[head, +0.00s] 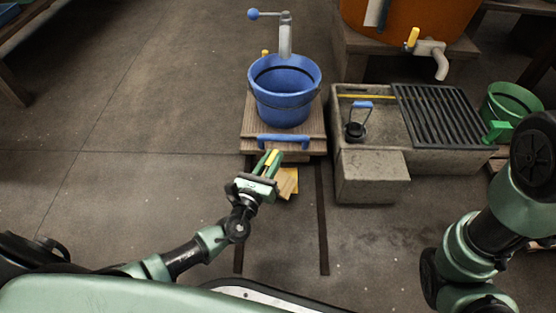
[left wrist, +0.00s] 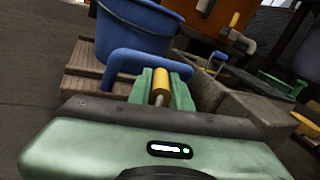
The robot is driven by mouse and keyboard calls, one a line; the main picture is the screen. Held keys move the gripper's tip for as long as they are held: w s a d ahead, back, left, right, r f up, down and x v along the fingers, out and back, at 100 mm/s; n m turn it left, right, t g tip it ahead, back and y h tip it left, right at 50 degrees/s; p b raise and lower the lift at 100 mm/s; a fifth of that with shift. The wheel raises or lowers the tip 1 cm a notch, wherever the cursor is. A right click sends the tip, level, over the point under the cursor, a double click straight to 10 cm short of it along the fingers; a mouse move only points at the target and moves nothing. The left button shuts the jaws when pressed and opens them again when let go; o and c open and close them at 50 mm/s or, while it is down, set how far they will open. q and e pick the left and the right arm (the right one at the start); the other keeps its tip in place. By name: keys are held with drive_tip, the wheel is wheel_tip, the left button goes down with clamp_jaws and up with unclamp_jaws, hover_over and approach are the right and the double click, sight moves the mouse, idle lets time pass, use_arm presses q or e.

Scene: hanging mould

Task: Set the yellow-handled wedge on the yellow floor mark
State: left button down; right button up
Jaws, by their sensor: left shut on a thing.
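My left gripper (head: 269,163) is shut on the yellow handle (head: 271,158) of the wedge, just in front of the wooden platform. In the left wrist view the yellow handle (left wrist: 161,84) stands between the green fingers. The light wooden body of the wedge (head: 285,186) shows to the right of and below the gripper, partly hidden by it. The yellow floor mark (head: 294,175) shows as a small patch behind and beside the wood. I cannot tell whether the wedge touches the floor. My right arm shows at the right edge; its gripper is not visible.
A blue bucket (head: 284,92) stands on the wooden platform (head: 253,128), with a blue bar handle (head: 284,141) at its front. Dark rails (head: 323,225) run along the floor. A stone trough (head: 372,175) with a grate stands to the right. The floor at left is clear.

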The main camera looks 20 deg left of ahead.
sight(278, 173)
use_arm(q)
drive_tip(key=w+f+b, duration=0.1)
drive_tip(key=w+b, duration=0.1)
drive_tip(key=w+f+b, duration=0.1)
drive_tip(key=w, duration=0.1)
drive_tip(key=shift+d+f, duration=0.2)
drive_tip(key=shift+f, duration=0.15)
drive_tip(key=shift+f+b, duration=0.15)
drive_tip(key=shift+b, duration=0.15)
drive_tip(key=c, duration=1.3)
unclamp_jaws()
